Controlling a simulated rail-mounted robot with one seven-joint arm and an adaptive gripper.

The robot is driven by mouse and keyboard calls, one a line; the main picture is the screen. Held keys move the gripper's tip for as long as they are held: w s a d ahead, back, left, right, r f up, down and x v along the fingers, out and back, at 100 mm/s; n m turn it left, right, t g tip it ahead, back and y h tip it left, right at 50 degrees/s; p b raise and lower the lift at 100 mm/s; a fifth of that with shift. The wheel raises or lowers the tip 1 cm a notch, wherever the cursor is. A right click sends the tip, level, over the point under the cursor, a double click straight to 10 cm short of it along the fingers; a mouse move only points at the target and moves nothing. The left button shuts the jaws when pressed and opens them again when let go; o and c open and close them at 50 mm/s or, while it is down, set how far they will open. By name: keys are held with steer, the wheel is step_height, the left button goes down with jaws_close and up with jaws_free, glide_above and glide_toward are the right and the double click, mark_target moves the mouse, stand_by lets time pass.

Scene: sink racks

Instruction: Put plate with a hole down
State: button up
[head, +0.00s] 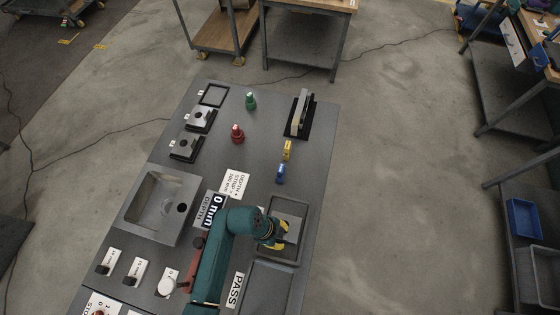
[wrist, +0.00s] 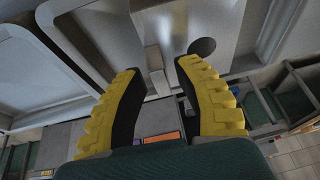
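A grey metal plate with a dark round hole (wrist: 225,22) fills the upper middle of the wrist view. It lies inside a raised-edge grey tray (head: 300,208) at the right side of the table; in the head view my arm partly covers it. My gripper (wrist: 157,66) has yellow fingers with dark pads and is over this plate. The fingertips are apart. A small grey upright piece (wrist: 154,58) shows between them, with visible gaps on both sides. I cannot tell whether this piece belongs to the plate.
A metal sink (head: 150,205) is left of my arm. A second shallow tray (head: 268,290) lies in front. A dark rack with upright plates (head: 300,115), green (head: 250,101) and red (head: 237,133) objects, and yellow (head: 287,150) and blue (head: 280,174) pieces stand farther back.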

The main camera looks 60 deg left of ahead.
steer(key=v, duration=1.2)
steer(key=w+a+r+n+t+y, duration=0.2)
steer(key=w+r+t+y, duration=0.15)
steer(key=w+r, duration=0.9)
steer(key=w+d+r+n+t+y, duration=0.25)
steer(key=w+d+r+t, duration=0.3)
steer(key=w+r, duration=0.65)
steer(key=s+d+r+n+t+h, duration=0.1)
steer(key=d+r+t, duration=0.2)
steer(key=d+r, duration=0.4)
steer(key=s+d+r+n+t+h, duration=0.1)
steer(key=s+d+r+t, duration=0.1)
steer(key=d+r, duration=0.5)
steer(key=s+d+r+n+t+h, duration=0.1)
steer(key=d+r+t, duration=0.3)
steer(key=r, duration=1.2)
steer(key=s+d, duration=0.1)
steer(key=d, duration=0.2)
steer(key=shift+h+p, duration=0.35)
steer(key=shift+h, duration=0.05)
steer(key=shift+n, duration=0.25)
step_height(320, 180, up, 9)
steer(key=p, duration=0.9)
steer(key=shift+r, duration=0.25)
